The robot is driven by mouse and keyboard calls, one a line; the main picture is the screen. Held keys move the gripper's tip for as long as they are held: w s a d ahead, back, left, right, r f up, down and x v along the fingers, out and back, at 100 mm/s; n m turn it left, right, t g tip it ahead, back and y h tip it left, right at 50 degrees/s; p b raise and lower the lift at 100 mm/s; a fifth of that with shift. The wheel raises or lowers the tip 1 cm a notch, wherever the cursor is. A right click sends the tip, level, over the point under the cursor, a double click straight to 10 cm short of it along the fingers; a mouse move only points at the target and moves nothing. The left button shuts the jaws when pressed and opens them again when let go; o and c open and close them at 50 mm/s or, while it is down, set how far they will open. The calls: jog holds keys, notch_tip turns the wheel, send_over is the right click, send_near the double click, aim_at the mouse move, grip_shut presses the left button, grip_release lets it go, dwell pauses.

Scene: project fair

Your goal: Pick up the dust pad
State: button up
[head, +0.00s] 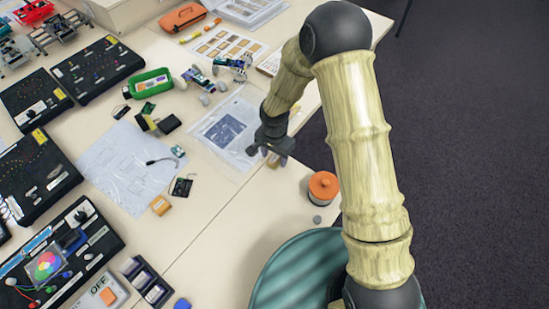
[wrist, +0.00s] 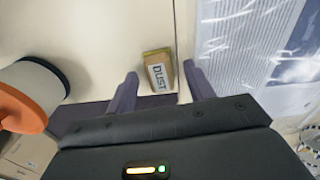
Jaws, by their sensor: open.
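The dust pad (wrist: 160,72) is a small tan block with a white label reading DUST. In the wrist view it lies on the pale table between the tips of my gripper's (wrist: 159,70) two dark fingers, closer to the right one. My gripper is open and empty; I cannot tell how far above the pad it is. In the head view my gripper (head: 267,155) points down near the table's right edge, and a tan bit of the pad (head: 272,161) shows beside the fingers, mostly hidden.
A jar with an orange lid (head: 323,186) stands near the table edge; it also shows in the wrist view (wrist: 35,95). A clear plastic bag with a printed sheet (head: 225,130) lies beside the pad. Another tan block (head: 160,205) and black boards (head: 95,68) are farther left.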

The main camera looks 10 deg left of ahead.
aim_at(274, 157)
dwell(0.4)
jog(key=c, duration=1.1)
jog(key=shift+r, duration=0.15)
notch_tip(274, 157, up, 10)
jog(key=shift+f+b, duration=0.1)
jog(key=shift+b, duration=0.95)
